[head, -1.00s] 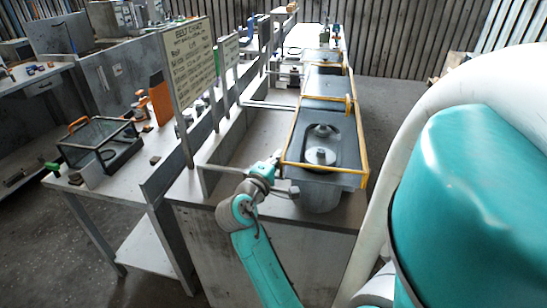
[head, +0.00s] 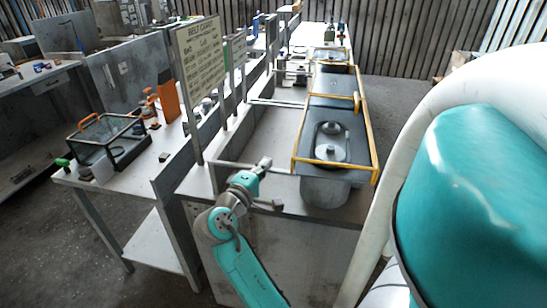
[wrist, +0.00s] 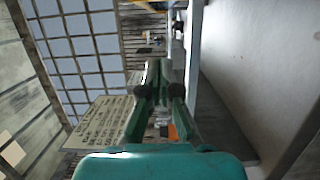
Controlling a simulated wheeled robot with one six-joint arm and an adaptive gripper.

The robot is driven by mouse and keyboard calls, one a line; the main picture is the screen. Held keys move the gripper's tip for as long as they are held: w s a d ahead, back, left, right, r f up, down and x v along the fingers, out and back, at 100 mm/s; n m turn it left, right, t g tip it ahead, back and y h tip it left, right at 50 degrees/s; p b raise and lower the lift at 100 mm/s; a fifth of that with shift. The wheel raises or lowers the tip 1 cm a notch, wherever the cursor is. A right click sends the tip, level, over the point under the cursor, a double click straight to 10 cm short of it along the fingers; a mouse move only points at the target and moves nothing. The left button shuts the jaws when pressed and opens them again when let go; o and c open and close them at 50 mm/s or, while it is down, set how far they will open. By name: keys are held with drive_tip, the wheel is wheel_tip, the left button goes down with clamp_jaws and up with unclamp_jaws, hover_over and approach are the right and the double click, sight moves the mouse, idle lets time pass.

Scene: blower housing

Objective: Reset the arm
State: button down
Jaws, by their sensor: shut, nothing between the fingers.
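My gripper (head: 264,163) is at the end of my teal and grey arm, in the middle of the head view. It is over the near part of the bench, left of the grey blower housing (head: 325,190), and apart from it. In the wrist view my gripper (wrist: 153,66) points away from the camera with its fingers together. It holds nothing. The housing has a yellow frame (head: 335,164) around its top and a round metal hub (head: 330,150) inside.
A sign board (head: 201,60) on a post stands left of the bench; it also shows in the wrist view (wrist: 103,120). A glass-sided box (head: 105,138) and an orange block (head: 168,100) are on the left table.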

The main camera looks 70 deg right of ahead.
drive_tip(key=shift+w+a, duration=0.2)
drive_tip(key=shift+a, duration=0.6)
drive_tip(key=shift+w+a, duration=0.15)
drive_tip(key=shift+a, duration=0.65)
drive_tip(key=w+a+f+n+t+y, duration=0.35)
drive_tip(key=a+f+n+t, duration=0.25)
drive_tip(key=a+f+t, duration=0.55)
drive_tip(key=s+a+f+n+t+y, duration=0.25)
drive_tip(key=a+f+y, duration=0.35)
drive_tip(key=a+f, duration=0.3)
drive_tip(key=s+a+f+m+t+y, duration=0.1)
drive_tip(key=s+a+m+t+y, duration=0.1)
drive_tip(key=s+a+y, duration=0.65)
drive_tip(key=s+a+r+m+t, duration=0.1)
drive_tip(key=s+a+r+m, duration=0.3)
drive_tip(key=s+a, duration=0.3)
drive_tip(key=s+r, duration=0.1)
drive_tip(key=s, duration=0.1)
drive_tip(key=shift+s+m+t, duration=0.3)
drive_tip(key=shift+s+m, duration=0.05)
drive_tip(key=shift+s, duration=0.05)
drive_tip(key=shift+r, duration=0.1)
